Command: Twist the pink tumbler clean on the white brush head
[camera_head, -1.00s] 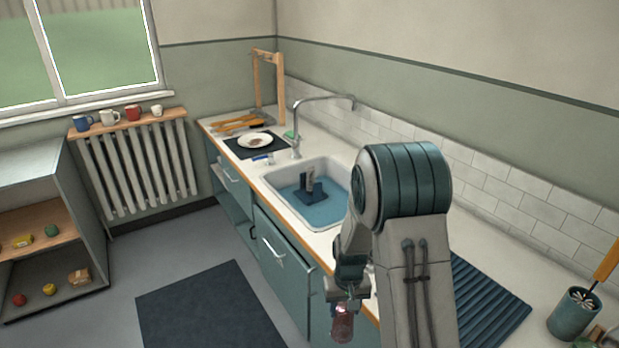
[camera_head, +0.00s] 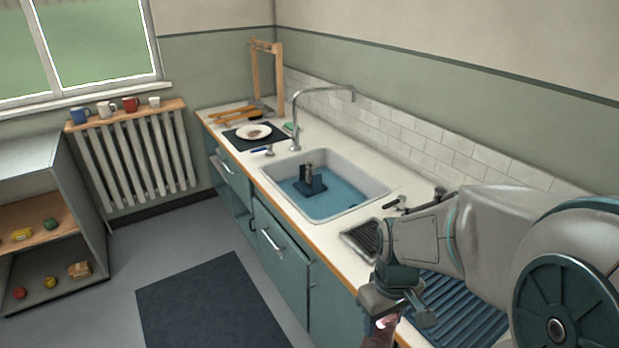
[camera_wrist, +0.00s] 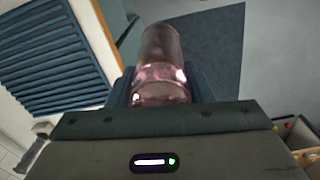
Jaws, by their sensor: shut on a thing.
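My gripper (camera_head: 398,318) is at the lower right of the head view, beside the counter's front edge. It is shut on the pink tumbler (camera_wrist: 162,68), a clear pinkish glass that shows between the jaws in the wrist view. In the head view the tumbler (camera_head: 381,333) is partly cut off by the bottom edge. The brush block (camera_head: 309,184) stands in the sink (camera_head: 335,207), dark blue with upright posts. One post looks pale, likely the white brush head (camera_head: 309,168), but it is small. The tumbler is well apart from it.
A tall curved tap (camera_head: 296,118) arches over the sink's far side. A ribbed blue mat (camera_head: 465,310) lies on the counter beneath my arm. A plate (camera_head: 254,131) sits on a dark mat further back. Mugs (camera_head: 107,109) stand on the radiator shelf. The floor in front is open.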

